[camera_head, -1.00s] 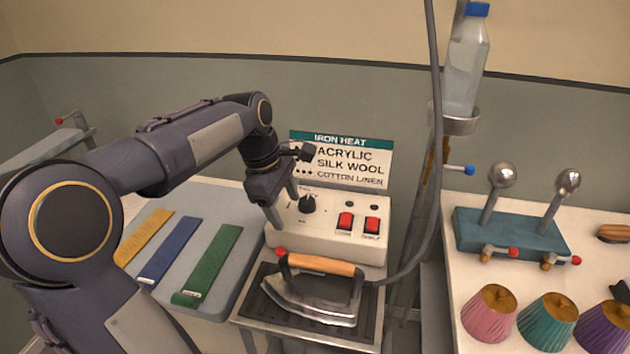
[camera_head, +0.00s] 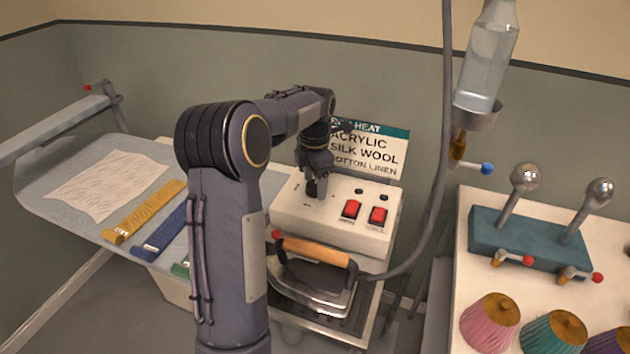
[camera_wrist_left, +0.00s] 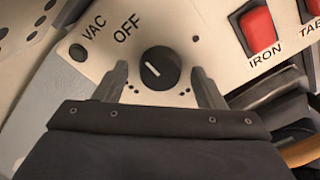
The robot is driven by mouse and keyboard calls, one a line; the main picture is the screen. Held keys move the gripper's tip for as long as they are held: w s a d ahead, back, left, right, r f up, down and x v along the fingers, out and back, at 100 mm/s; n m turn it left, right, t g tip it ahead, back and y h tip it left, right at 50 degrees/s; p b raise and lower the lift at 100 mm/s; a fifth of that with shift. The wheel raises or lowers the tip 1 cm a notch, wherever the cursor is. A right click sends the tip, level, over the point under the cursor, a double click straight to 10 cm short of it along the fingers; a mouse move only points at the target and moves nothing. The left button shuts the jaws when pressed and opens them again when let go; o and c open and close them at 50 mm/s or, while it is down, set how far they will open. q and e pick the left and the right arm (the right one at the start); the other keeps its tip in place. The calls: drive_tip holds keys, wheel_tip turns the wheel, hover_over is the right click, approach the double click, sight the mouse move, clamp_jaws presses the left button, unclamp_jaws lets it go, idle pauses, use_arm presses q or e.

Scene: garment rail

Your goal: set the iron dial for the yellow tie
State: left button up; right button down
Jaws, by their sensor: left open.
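The yellow tie (camera_head: 146,212) lies on the grey ironing board at the left, with its label end toward the front. The black iron dial (camera_wrist_left: 160,68) is on the white control box (camera_head: 340,215); in the left wrist view its white pointer mark aims up and left, toward the OFF label. My left gripper (camera_wrist_left: 163,88) is open, its fingers on either side of the dial; whether they touch it cannot be told. In the head view my gripper (camera_head: 314,186) is over the dial and partly hides it. The iron heat sign (camera_head: 366,150) is partly covered by my arm. My right gripper is out of view.
Red switches (camera_head: 351,209) sit right of the dial. The iron (camera_head: 315,278) rests in front of the box, its cord (camera_head: 435,200) rising at the right. A blue tie (camera_head: 165,232), a mostly hidden green tie and a pale cloth (camera_head: 105,185) lie on the board.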

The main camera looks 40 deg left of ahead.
use_arm(q)
drive_tip(key=shift+f, duration=0.2)
drive_tip(key=shift+c, duration=0.2)
drive_tip(key=c, duration=0.9)
